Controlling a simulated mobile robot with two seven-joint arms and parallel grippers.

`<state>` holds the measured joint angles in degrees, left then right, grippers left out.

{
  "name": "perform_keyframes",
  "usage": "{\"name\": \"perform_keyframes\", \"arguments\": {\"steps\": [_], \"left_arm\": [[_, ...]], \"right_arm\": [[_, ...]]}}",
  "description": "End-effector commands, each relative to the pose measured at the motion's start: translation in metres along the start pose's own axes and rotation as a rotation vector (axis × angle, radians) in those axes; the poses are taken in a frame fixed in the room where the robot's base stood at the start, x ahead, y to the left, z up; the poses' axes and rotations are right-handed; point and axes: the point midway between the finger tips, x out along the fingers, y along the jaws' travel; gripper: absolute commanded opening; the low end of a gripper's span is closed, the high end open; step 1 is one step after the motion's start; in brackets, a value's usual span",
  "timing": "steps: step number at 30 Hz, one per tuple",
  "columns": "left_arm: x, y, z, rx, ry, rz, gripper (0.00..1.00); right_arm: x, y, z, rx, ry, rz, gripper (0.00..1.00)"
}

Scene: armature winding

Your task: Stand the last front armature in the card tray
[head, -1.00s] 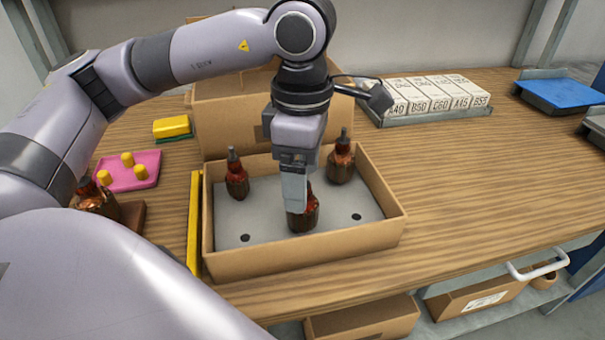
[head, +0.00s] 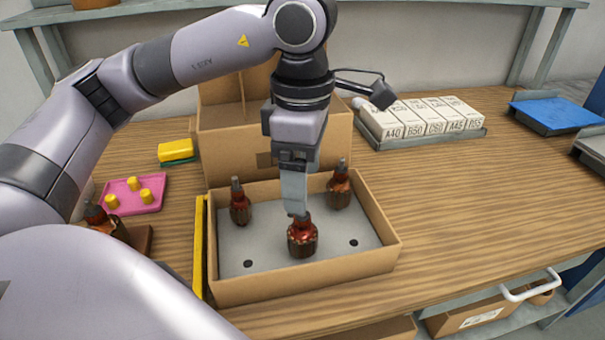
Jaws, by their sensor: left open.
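The card tray (head: 330,276) is an open brown box with a grey floor in the middle of the bench. My left gripper (head: 297,208) is open, pointing down at the top of the middle armature. Its fingers overlap the shaft tip, so I cannot tell if they touch. Another armature (head: 101,218) is at the left on a brown block, partly hidden by my arm. My right gripper is not in view.
Dark holes show in the tray floor at front left (head: 248,264) and front right (head: 353,243). A taller divided box (head: 225,145) stands behind. A pink tray with yellow pegs (head: 150,204) lies left, white boxes (head: 430,118) back right.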

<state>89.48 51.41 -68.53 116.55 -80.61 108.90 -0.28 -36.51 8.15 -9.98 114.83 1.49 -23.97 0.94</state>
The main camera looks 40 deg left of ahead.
Motion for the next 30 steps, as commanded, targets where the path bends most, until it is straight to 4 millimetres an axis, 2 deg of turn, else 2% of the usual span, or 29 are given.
{"name": "perform_keyframes", "arguments": {"steps": [4, 13, 14, 15, 16, 24, 30], "left_arm": [[-0.009, 0.000, 0.000, 0.000, -0.001, 0.000, 0.77], [-0.009, 0.000, 0.000, 0.000, 0.000, 0.000, 0.77], [-0.009, 0.000, 0.000, 0.000, 0.000, 0.000, 0.83], [-0.009, 0.000, 0.000, 0.000, 0.000, 0.000, 0.96], [-0.009, 0.000, 0.000, 0.000, 0.000, 0.000, 1.00], [-0.011, 0.000, 0.000, 0.000, 0.000, -0.001, 1.00], [-0.040, 0.000, 0.001, 0.000, -0.002, 0.002, 1.00]], "right_arm": [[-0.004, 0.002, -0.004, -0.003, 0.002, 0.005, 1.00], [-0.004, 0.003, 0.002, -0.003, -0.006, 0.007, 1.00], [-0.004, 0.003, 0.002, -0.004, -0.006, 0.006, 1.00], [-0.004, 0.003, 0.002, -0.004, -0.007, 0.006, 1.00], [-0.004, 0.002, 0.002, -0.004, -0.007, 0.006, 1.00], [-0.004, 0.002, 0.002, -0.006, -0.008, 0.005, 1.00], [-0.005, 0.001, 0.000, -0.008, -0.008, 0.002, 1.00]]}}
